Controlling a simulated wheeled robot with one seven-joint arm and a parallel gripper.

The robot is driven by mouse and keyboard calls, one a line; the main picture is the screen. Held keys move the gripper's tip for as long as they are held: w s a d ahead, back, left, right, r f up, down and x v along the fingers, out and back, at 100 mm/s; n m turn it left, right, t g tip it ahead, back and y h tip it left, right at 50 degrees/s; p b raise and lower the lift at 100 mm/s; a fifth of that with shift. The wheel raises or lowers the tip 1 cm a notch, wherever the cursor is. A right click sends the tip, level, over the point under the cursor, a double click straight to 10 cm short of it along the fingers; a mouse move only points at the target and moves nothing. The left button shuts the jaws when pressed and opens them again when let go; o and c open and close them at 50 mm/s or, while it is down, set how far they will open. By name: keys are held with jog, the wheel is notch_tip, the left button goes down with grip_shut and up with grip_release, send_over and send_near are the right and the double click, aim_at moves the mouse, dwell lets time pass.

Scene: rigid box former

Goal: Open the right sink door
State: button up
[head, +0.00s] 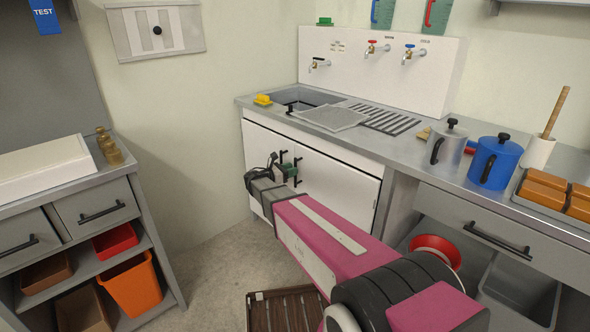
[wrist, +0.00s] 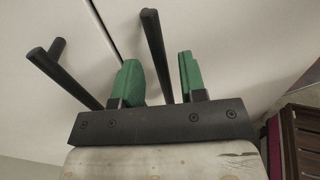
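The right sink door (head: 345,191) is a white panel under the sink counter and looks shut. Its black bar handle (wrist: 154,45) stands between my gripper's two green fingers in the wrist view. My gripper (wrist: 160,78) is open around that bar, with gaps visible on both sides. In the head view my gripper (head: 288,172) is at the handles in the middle of the cabinet front. The left sink door (head: 258,150) also looks shut, and its black handle (wrist: 65,78) lies left of the fingers. My gripper and arm partly hide the doors in the head view.
The counter (head: 375,148) with sink and taps is above the doors. A slatted wooden crate (head: 285,311) is on the floor below my arm. A drawer unit (head: 85,215) with bins stands at the left.

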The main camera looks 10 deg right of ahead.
jog(key=shift+x, duration=1.2)
grip_shut()
jog(key=shift+s, duration=0.15)
